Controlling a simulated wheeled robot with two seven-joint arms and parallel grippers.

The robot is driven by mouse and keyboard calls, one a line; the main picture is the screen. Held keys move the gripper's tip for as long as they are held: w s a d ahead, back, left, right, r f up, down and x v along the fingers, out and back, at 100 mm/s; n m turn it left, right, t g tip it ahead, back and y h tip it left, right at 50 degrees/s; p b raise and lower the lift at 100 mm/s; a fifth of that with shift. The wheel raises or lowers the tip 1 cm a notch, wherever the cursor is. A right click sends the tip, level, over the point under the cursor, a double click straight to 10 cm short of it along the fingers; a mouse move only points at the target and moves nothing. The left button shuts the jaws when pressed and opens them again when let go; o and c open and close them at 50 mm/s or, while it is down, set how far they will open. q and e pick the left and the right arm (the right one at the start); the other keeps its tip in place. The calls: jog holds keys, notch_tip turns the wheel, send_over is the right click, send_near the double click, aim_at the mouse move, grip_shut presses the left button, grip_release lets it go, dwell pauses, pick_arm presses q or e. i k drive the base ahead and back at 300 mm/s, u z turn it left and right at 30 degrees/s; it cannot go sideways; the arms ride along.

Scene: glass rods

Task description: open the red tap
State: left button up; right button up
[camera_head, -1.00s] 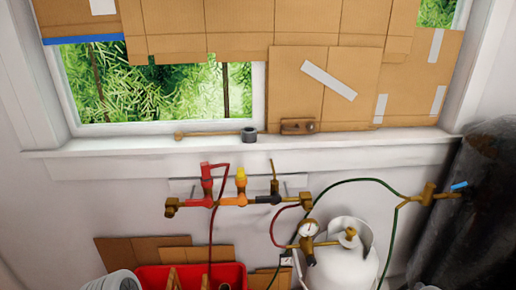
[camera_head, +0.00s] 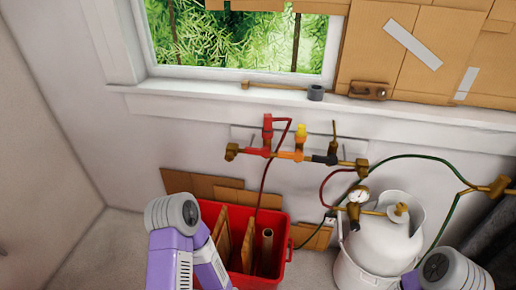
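The red tap (camera_head: 267,134) is on a pipe manifold fixed to the white wall below the window. Its red handle stands upright, with a red hose beside it. An orange-and-yellow tap (camera_head: 300,140) and a black tap (camera_head: 329,152) with a thin upright brass lever sit to its right on the same row. Parts of my two arms show at the bottom left and bottom right, below the manifold and apart from it. Neither gripper shows in the picture.
A red bin (camera_head: 281,272) with cardboard pieces and a tube stands on the floor below the manifold. A white gas cylinder (camera_head: 383,244) with a gauge (camera_head: 358,196) stands right of it. A green hose runs right to a brass fitting (camera_head: 495,188). The windowsill (camera_head: 200,96) juts out above.

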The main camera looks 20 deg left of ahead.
aim_at(255, 151)
jog(key=z, duration=0.2)
jog(key=i, duration=0.5)
jog(key=u, duration=0.95)
